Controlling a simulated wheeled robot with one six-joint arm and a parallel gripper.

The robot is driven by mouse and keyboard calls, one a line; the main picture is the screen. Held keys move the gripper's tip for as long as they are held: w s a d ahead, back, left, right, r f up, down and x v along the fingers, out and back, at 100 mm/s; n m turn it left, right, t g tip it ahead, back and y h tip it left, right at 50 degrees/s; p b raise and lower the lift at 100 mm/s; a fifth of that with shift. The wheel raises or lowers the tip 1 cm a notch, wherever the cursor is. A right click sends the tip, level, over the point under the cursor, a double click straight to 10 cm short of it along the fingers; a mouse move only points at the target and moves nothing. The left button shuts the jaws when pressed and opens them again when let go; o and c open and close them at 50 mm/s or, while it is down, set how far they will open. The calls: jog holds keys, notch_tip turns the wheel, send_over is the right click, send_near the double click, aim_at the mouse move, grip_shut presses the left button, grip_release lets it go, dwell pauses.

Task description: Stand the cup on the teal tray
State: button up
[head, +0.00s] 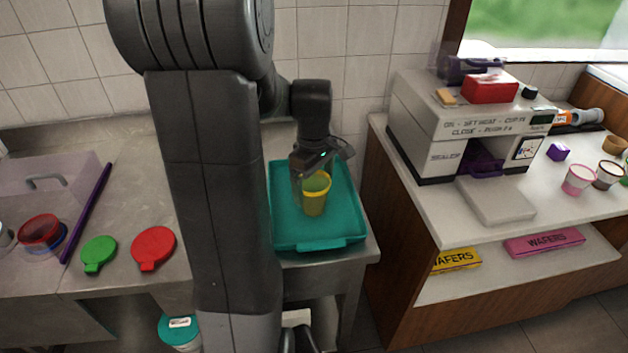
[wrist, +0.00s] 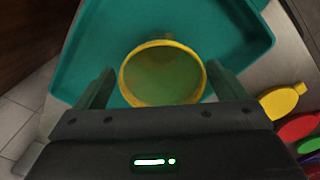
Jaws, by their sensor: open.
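A yellow cup (head: 315,196) stands upright on the teal tray (head: 318,243) in the head view. In the wrist view the same cup (wrist: 162,74) shows its round rim and inside, with the tray (wrist: 235,25) beneath and around it. My gripper (head: 312,178) is over the cup from above. In the wrist view my gripper (wrist: 160,88) is open, one finger on each side of the cup, with small gaps showing. The cup's base is hidden in the wrist view.
A green lid (head: 98,252) and a red lid (head: 153,247) lie on the counter left of my arm. A clear bin with a purple stick (head: 88,212) is at far left. A machine (head: 440,125) stands on the separate right counter.

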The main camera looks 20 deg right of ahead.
jog(key=shift+r, duration=0.1)
notch_tip(320, 180, up, 12)
dwell(0.5)
jog(key=shift+c, duration=0.2)
dwell(1.1)
